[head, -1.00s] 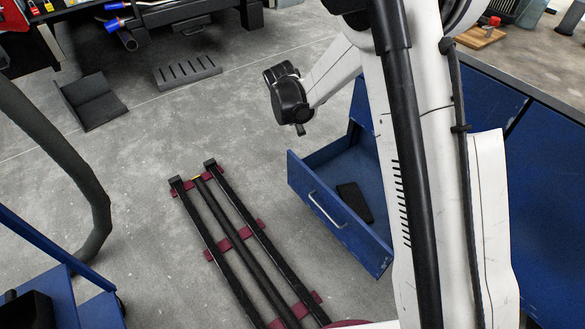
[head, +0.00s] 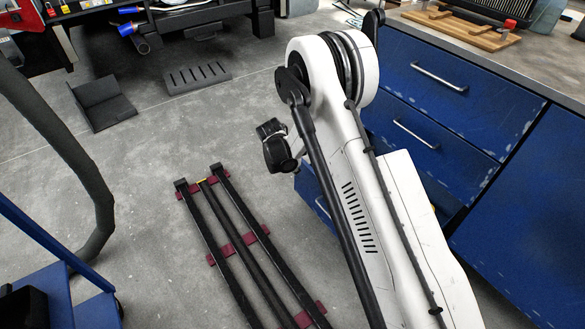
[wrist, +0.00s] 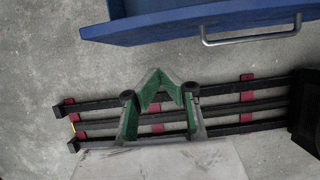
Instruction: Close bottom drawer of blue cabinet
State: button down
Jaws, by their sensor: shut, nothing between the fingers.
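The blue cabinet (head: 478,92) stands at the right in the head view, with its two upper drawers shut. Its bottom drawer (head: 308,187) is pulled out, and my arm covers most of it. A strip of its front and part of its handle (head: 321,206) show left of my arm. In the wrist view the drawer front (wrist: 185,22) and its silver handle (wrist: 252,38) lie along the top. My gripper (wrist: 160,78) is shut and empty, its green fingertips together, below and apart from the drawer front in that picture. The fingertips are not clear in the head view.
Black rails with dark red cross pieces (head: 233,246) lie on the floor left of the drawer; they also show beneath my gripper in the wrist view (wrist: 95,105). A blue cart (head: 62,295) stands lower left. A wooden board (head: 462,27) lies on the countertop.

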aim_at(310, 177)
jog(key=w+d+f+b, duration=0.1)
jog(key=d+f, duration=0.1)
jog(key=d, duration=0.1)
jog(key=w+d+f+b, duration=0.1)
jog(key=d, duration=0.1)
jog(key=shift+w+f+b, duration=0.3)
jog(key=shift+w+f, duration=0.05)
jog(key=shift+f, duration=0.05)
